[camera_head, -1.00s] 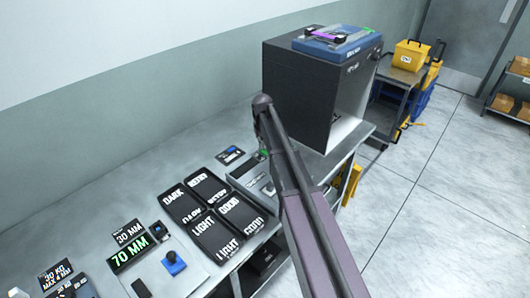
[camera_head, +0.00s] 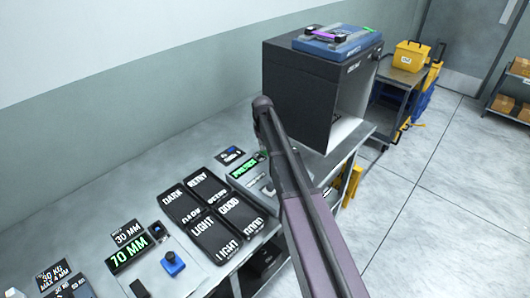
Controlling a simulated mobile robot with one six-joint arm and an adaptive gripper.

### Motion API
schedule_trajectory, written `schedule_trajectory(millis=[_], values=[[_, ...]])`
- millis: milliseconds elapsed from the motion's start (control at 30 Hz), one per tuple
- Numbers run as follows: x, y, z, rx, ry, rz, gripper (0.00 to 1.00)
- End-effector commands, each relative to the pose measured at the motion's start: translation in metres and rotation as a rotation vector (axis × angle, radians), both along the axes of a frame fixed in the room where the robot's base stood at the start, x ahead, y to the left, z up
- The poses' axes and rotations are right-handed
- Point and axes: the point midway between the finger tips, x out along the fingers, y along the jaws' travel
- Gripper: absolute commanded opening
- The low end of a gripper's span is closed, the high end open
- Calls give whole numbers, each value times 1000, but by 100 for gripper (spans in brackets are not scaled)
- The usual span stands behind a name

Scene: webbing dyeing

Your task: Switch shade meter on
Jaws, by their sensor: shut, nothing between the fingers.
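A flat grey unit with a lit green display (camera_head: 247,166) lies on the bench just left of my arm; it looks like the shade meter, but I cannot read its name. The display shows bright green lettering too small to read surely. My arm crosses in front of the unit's right side and hides part of it. My gripper is not visible; the arm hides the area where it may be.
Black shade trays (camera_head: 211,206) with white labels lie left of the unit. A dark cabinet (camera_head: 308,92) carrying a blue device (camera_head: 336,42) stands behind my arm. A 70 MM display (camera_head: 128,254) and a blue knob (camera_head: 173,263) are at lower left. Floor is clear at right.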

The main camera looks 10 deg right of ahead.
Motion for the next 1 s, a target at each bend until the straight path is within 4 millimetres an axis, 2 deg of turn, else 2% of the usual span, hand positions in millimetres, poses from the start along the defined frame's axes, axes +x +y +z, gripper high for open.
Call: schedule_trajectory(millis=[267, 1000], values=[[-1, 0, 6, 0, 2, 0, 0], [0, 0, 48, 0, 1, 0, 0]])
